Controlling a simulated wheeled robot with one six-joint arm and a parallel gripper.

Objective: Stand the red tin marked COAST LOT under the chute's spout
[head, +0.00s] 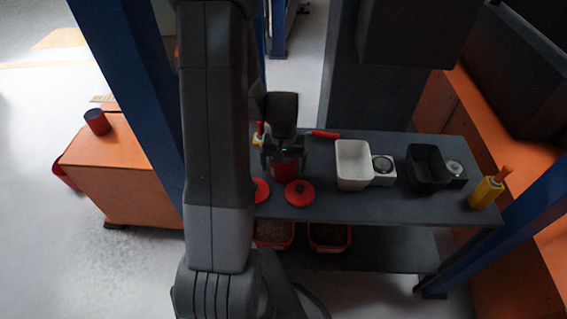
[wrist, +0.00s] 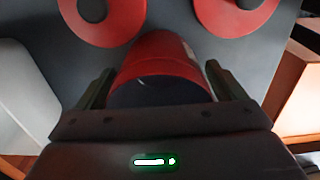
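A red tin (wrist: 165,55), open at the top with a dark inside, stands between the fingers of my gripper (wrist: 160,85) in the wrist view. A sliver of pale label shows on its right side, with no readable words. In the head view this tin (head: 286,168) is under my gripper (head: 285,150) at the grey bench. The fingers lie close along both sides; I cannot tell whether they press on it or whether it is lifted. Another red tin (head: 97,122) with a dark top is on the orange cabinet at left. I cannot make out the spout.
Two red lids (head: 300,193) lie on the grey bench (head: 330,207). A white tray (head: 353,165), a black tray (head: 428,166) and a yellow cylinder (head: 486,193) stand to the right. A dark housing (head: 415,35) hangs above. Blue posts (head: 130,75) flank the bench. The orange cabinet (head: 130,165) is left.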

